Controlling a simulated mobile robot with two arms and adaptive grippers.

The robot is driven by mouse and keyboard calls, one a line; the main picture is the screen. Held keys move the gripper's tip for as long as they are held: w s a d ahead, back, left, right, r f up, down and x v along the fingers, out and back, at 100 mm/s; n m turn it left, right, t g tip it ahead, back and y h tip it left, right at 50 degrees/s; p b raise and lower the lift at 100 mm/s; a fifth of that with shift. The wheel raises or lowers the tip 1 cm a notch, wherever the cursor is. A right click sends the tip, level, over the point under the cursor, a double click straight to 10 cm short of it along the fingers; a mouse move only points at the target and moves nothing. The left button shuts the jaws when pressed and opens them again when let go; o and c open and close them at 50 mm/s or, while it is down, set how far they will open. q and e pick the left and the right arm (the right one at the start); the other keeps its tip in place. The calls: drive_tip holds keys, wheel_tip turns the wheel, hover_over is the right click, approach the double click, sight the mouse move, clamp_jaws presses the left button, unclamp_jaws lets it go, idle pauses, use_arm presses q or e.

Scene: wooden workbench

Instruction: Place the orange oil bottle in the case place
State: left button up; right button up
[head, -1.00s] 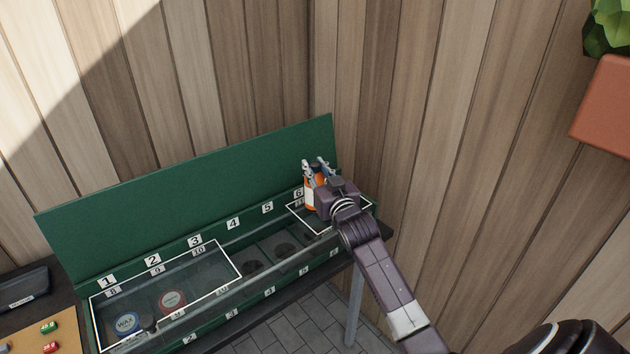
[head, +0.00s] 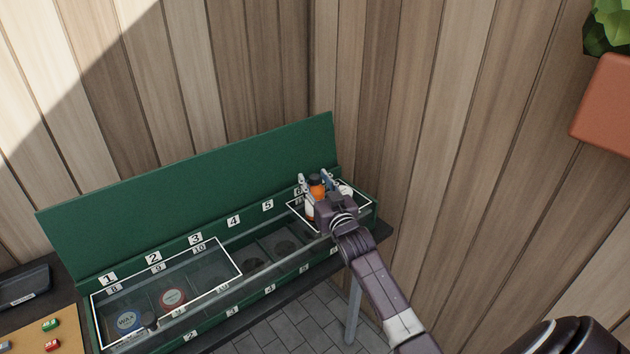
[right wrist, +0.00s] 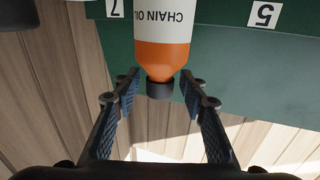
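The orange and white oil bottle (head: 317,191) stands upright at the right end of the green case, its black cap up. In the right wrist view the bottle (right wrist: 162,57) appears upside down, with the label "CHAIN OIL", between numbers 7 and 5. My right gripper (head: 316,178) is around the bottle's top. Its fingers (right wrist: 161,90) are spread, with visible gaps on both sides of the cap. The green case (head: 200,210) has its tall back panel up and numbered places; the bottle's base is hidden by my gripper. My left gripper is not in view.
A blue wax tin (head: 127,320) and a red tin (head: 172,299) lie under the white-outlined clear panel at the left. Several middle places look empty. A black tray (head: 25,288) is at far left. Wooden walls rise close behind and right; a plant pot (head: 604,105) is upper right.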

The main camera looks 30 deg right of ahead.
drive_tip(key=shift+r, duration=0.15)
drive_tip(key=b+v, duration=0.1)
drive_tip(key=v, duration=1.1)
drive_tip(key=shift+b, duration=0.35)
